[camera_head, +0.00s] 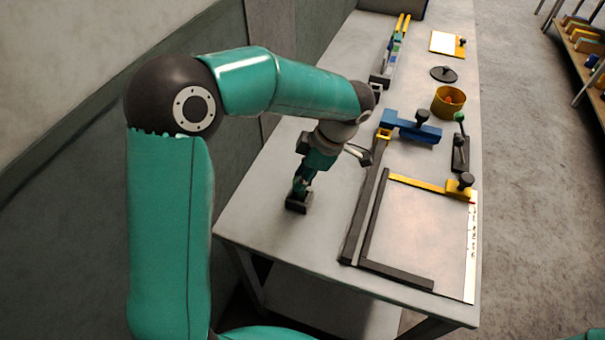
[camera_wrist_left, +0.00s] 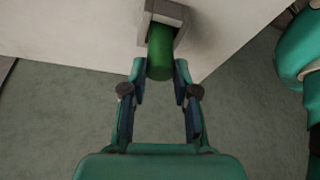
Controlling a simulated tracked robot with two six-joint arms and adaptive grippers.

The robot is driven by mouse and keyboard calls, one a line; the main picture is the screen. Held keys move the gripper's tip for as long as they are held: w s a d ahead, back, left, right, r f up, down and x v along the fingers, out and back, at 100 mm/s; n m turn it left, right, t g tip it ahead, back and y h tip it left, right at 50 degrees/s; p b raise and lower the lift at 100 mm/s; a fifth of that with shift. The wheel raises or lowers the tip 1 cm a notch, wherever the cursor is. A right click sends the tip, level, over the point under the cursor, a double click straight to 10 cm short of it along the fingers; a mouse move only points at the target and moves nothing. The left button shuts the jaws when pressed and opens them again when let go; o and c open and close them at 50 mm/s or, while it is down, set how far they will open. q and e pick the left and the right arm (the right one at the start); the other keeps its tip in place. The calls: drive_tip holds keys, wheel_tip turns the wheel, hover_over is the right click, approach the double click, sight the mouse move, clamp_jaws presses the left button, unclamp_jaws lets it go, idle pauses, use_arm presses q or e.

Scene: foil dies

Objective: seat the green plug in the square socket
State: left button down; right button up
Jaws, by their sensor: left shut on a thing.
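The green plug (camera_wrist_left: 160,52) is a rounded green piece between the fingertips of my left gripper (camera_wrist_left: 160,72), which is shut on it. The grey square socket (camera_wrist_left: 181,14) is at the top of the left wrist view, at the plug's far end. The plug's far end overlaps the socket's opening; how deep it sits inside, I cannot tell. In the head view my left gripper (camera_head: 301,186) points down at the small dark socket block (camera_head: 298,204) near the table's left edge. The plug is mostly hidden there by the fingers. My right gripper is not in view.
The table (camera_head: 270,222) is bare around the socket. To the right lie a dark frame (camera_head: 366,215) with a pale sheet, a blue clamp-like piece (camera_head: 412,128), a yellow cup (camera_head: 448,101) and a black lever piece (camera_head: 460,152). A shelf (camera_head: 586,60) stands far right.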

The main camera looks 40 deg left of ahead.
use_arm(q)
drive_tip(key=shift+f, duration=0.1)
drive_tip(key=c, duration=0.9)
unclamp_jaws()
drive_tip(key=shift+r, duration=0.25)
drive_tip(key=v, duration=1.2)
drive_tip(key=shift+b, duration=0.35)
